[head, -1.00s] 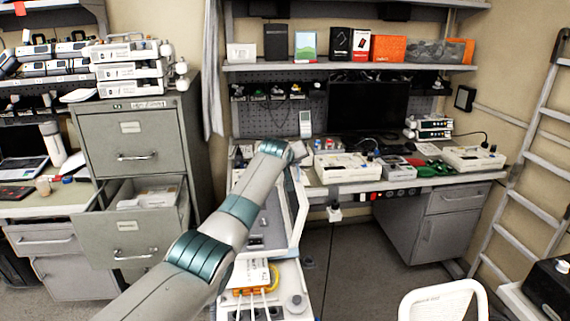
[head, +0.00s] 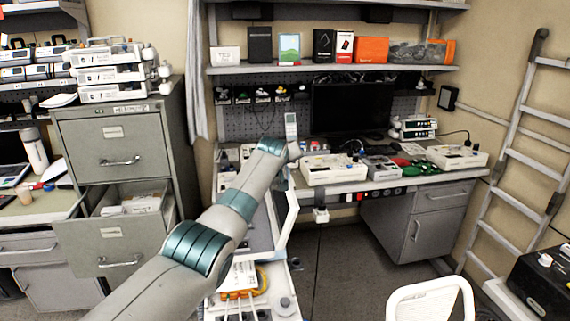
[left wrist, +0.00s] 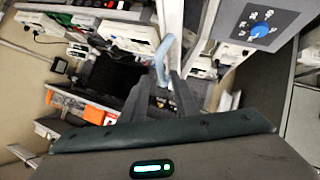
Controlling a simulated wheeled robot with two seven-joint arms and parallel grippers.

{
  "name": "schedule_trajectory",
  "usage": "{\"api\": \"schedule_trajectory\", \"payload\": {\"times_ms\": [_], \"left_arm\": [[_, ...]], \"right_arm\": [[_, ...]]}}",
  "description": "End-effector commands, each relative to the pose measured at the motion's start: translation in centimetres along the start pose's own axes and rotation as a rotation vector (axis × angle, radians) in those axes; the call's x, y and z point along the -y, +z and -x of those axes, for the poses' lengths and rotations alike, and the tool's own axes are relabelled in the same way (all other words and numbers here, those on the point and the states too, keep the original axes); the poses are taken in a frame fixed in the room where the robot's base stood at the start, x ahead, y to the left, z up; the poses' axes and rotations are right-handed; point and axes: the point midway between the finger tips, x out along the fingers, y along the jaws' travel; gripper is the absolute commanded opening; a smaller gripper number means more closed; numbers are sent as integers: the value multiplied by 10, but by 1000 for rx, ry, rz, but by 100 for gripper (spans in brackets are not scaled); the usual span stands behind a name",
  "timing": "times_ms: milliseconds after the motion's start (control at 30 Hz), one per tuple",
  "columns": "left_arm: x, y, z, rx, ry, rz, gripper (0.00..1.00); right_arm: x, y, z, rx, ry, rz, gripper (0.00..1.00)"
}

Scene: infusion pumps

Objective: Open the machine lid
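The machine (head: 262,240) stands in front of me, largely hidden behind my left arm. A pale, tilted frame that looks like its raised lid (head: 286,222) shows right of the arm. In the left wrist view, a light-blue curved handle (left wrist: 161,62) lies by the fingertips, and a grey panel with a blue knob (left wrist: 262,30) is at the upper right. My left gripper (left wrist: 160,88) has its dark fingers apart, with the handle's lower end near or between them; contact cannot be told. My right gripper is not in view.
A workbench (head: 345,187) with devices and a dark monitor (head: 350,108) stands behind. A filing cabinet (head: 112,160) with an open drawer is at left. A white chair (head: 430,298) is at front right, and a ladder (head: 515,160) leans at right. The floor between is clear.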

Motion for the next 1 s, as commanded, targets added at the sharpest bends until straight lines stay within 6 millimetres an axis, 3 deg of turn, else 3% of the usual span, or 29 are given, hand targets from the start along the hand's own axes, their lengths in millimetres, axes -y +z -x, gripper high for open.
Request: {"api": "schedule_trajectory", "payload": {"times_ms": [567, 1000], "left_arm": [[1, 2, 6, 2, -1, 2, 27], [2, 2, 36, 1, -1, 2, 27]], "right_arm": [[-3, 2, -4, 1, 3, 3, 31], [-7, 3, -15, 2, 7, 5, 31]]}}
